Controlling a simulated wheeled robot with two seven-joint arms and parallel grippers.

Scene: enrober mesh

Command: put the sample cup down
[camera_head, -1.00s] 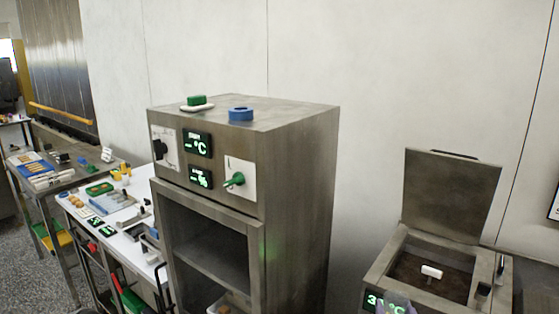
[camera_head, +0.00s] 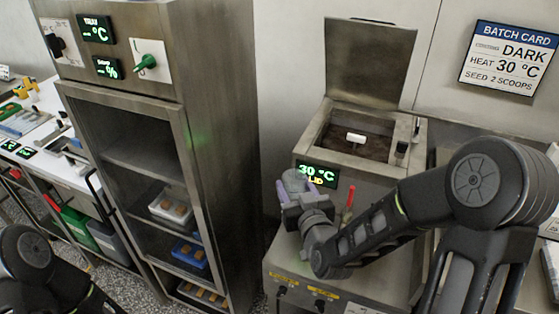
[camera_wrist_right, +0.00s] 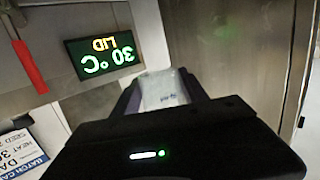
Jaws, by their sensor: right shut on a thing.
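My right gripper (camera_head: 295,190) is in front of the display of the steel tempering machine (camera_head: 372,178). Its purple fingers are shut on the sample cup (camera_head: 294,179), a small, clear, pale cup. In the right wrist view the cup (camera_wrist_right: 163,89) shows between the two fingers (camera_wrist_right: 160,97), its lower part hidden by the gripper body. It is held in the air, with no surface visible touching it. My left gripper is out of view; only a dark part of my left arm shows at the lower left.
The machine's lid (camera_head: 370,62) stands open over dark chocolate. Its display (camera_head: 317,174) reads 30 °C and LID. A red handle (camera_head: 348,195) sticks out beside my gripper. A steel cabinet (camera_head: 228,150) with trays stands left; a batch card (camera_head: 510,57) hangs right.

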